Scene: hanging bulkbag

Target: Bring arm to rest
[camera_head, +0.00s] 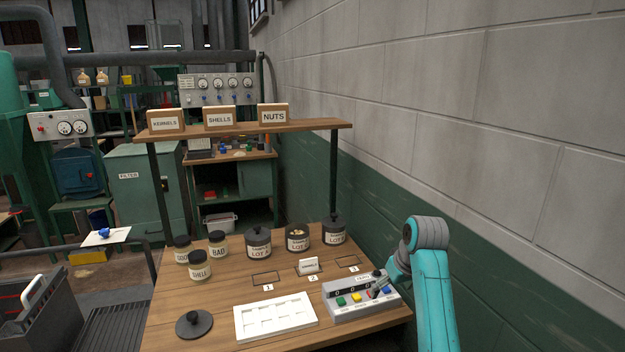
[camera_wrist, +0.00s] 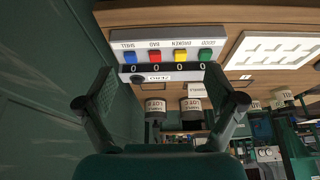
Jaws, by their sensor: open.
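My turquoise arm comes in from the lower right of the head view and bends down toward the bench. My gripper (camera_head: 378,289) is over the grey counter box (camera_head: 345,312), close to its buttons; I cannot tell whether it touches. In the wrist view my gripper (camera_wrist: 158,70) has its two dark fingers spread wide with nothing between them. The counter box (camera_wrist: 125,44) there shows blue, red, yellow and green buttons and a display reading zeros.
A white compartment tray (camera_head: 275,335) and a dark lid (camera_head: 194,323) lie on the wooden bench (camera_head: 215,285). Several labelled jars stand behind; one lot jar (camera_head: 298,238) is open. A shelf (camera_head: 245,129) with signs spans above. A block wall (camera_head: 510,120) is close at right.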

